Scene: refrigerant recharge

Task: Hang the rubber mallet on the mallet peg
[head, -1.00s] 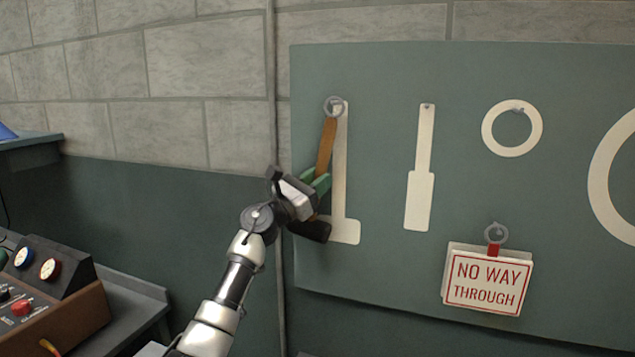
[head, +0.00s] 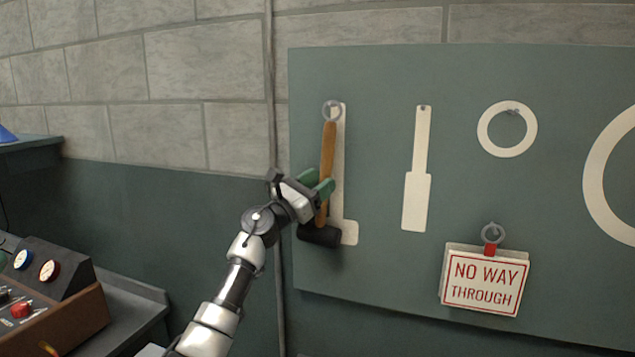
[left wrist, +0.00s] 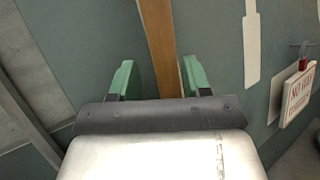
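The rubber mallet (head: 326,160) has a wooden handle and a black head (head: 319,236). It hangs nearly upright, head down, with its handle top at the grey ring-shaped mallet peg (head: 331,110) on the green board. Its pale painted outline (head: 346,231) shows just right of it. My left gripper (head: 318,183) has its green fingers on either side of the lower handle. In the left wrist view the handle (left wrist: 162,45) passes between the fingers, with a clear gap at the left one, so the gripper is open. My right gripper is not in view.
The board (head: 390,270) also has a paddle-shaped outline (head: 417,190), a ring outline (head: 487,131) and a hanging "NO WAY THROUGH" sign (head: 484,283). A control box (head: 60,295) with knobs stands at lower left. A vertical pipe (head: 272,130) runs left of the board.

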